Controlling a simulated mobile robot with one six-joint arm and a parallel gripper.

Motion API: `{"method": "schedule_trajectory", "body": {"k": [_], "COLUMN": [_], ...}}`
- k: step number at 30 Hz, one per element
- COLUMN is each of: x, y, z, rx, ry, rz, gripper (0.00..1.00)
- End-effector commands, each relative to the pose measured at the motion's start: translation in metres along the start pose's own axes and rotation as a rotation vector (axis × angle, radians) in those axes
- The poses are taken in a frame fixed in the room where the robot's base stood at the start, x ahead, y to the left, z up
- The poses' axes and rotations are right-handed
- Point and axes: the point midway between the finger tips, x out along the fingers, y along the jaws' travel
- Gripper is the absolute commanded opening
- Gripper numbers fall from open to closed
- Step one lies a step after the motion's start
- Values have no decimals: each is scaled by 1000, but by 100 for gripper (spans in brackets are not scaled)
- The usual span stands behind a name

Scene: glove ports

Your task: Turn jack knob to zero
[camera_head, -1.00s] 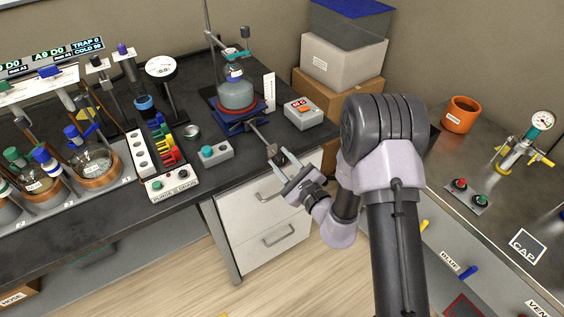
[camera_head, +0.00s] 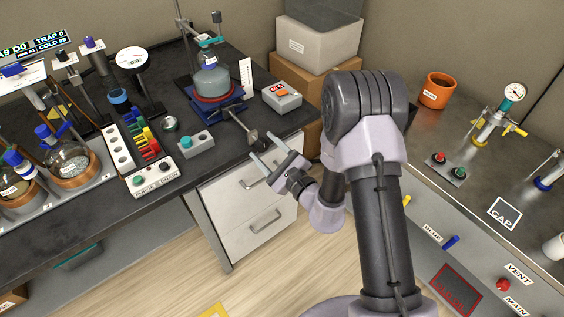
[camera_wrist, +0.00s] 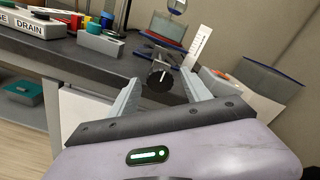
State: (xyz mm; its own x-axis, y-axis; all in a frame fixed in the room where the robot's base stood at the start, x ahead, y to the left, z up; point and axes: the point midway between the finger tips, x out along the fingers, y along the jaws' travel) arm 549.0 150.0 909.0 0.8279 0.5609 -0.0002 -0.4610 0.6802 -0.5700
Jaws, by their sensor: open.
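The jack knob (camera_head: 252,138) is a dark round knob at the end of a rod from the blue lab jack (camera_head: 215,113). The jack carries a flask on a red-rimmed base at the back of the left bench. In the wrist view the knob (camera_wrist: 160,76) faces me, black with a white pointer line near upright, leaning slightly right. My gripper (camera_head: 261,146) is open and empty, its fingertips just in front of the knob. In the wrist view the fingers (camera_wrist: 160,84) stand either side of the knob; I cannot tell whether they overlap it in depth.
A white scale (camera_head: 246,78) stands beside the jack. A grey box with an orange button (camera_head: 281,97) lies right of the knob, and a teal-button box (camera_head: 195,145) left of it. White drawers (camera_head: 250,205) are below the bench edge.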

Motion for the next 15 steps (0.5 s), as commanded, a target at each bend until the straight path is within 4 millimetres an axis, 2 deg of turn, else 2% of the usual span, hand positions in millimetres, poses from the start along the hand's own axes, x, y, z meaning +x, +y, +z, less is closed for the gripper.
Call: {"method": "schedule_trajectory", "body": {"k": [12,15], "x": [-120,-142], "y": [-1,-4], "z": [-3,2], "rx": [5,8], "ry": [9,10], "rz": [-6,-3], "gripper": [56,56]}}
